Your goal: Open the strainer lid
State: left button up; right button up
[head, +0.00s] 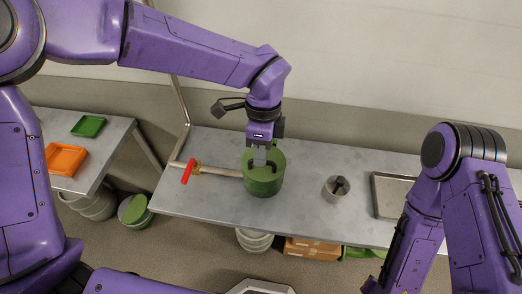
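The strainer is a green cylindrical body (264,187) on the grey metal table, joined on its left to a pale pipe (222,172). A red valve handle (188,171) with a brass-coloured fitting sits on the pipe. My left gripper (259,160) points down over the strainer's round green top, its grey fingers at or just above the lid. The fingers hide the lid's middle, and I cannot tell whether they touch or grip anything. My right arm comes down at the right, and its gripper is out of the frame at the bottom.
A metal cup (330,191) with a dark item in it and a shallow metal tray (382,205) stand right of the strainer. A side table at left holds an orange tray (65,160) and a green tray (88,126). Boxes (312,250) and pots lie under the table.

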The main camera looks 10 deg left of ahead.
pick_arm(q)
grip_shut()
jog(key=shift+w+r+p, duration=0.15)
jog(key=shift+r+p, duration=0.2)
jog(key=shift+p, duration=0.2)
jog(key=w+r+g+p, duration=0.2)
jog(key=g+p, duration=0.1)
jog(key=p, duration=0.2)
jog(key=shift+w+r+g, duration=0.1)
jog(key=shift+r+g, duration=0.1)
jog(key=shift+g, duration=0.1)
jog(key=shift+w+g+p, duration=0.3)
jog(key=shift+g+p, duration=0.1)
jog(key=shift+p, duration=0.05)
jog(key=shift+w+r, duration=0.15)
jog(key=shift+w, duration=0.1)
jog(key=shift+w+r, duration=0.4)
jog(key=shift+w, duration=0.25)
jog(key=shift+a, duration=0.1)
